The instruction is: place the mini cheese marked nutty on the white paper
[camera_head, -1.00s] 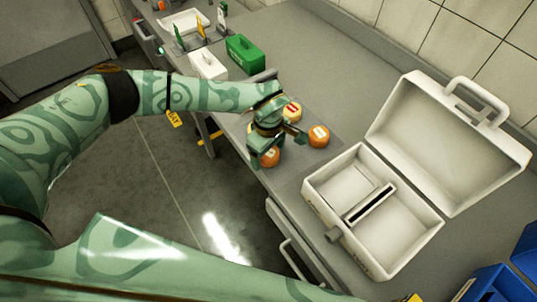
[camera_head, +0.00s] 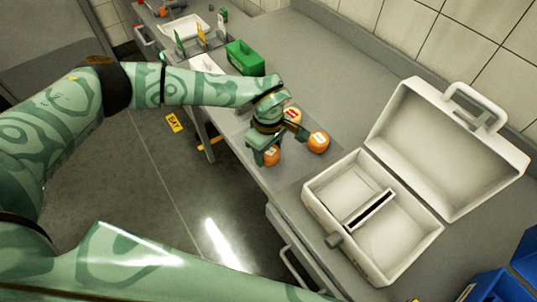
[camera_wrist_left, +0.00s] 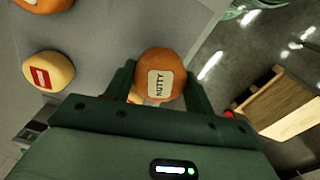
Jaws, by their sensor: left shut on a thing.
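The mini cheese marked nutty (camera_wrist_left: 160,75) is an orange round with a pale label reading NUTTY. In the left wrist view it sits between the two fingers of my left gripper (camera_wrist_left: 158,92), which is shut on it. In the head view the held cheese (camera_head: 271,156) shows beside my left gripper (camera_head: 265,150), near the counter's front edge. I cannot tell whether it is lifted clear of the surface. A flat-looking white patch (camera_head: 205,64) lies behind my left forearm, partly hidden; I cannot tell whether it is the white paper. My right gripper is out of view.
An orange cheese (camera_head: 318,142) and a pale red-labelled cheese (camera_head: 292,114) stand close by the gripper on a grey mat (camera_head: 290,176). An open white case (camera_head: 413,234) stands to the right. A green box (camera_head: 245,57) and white tray (camera_head: 186,26) are farther back.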

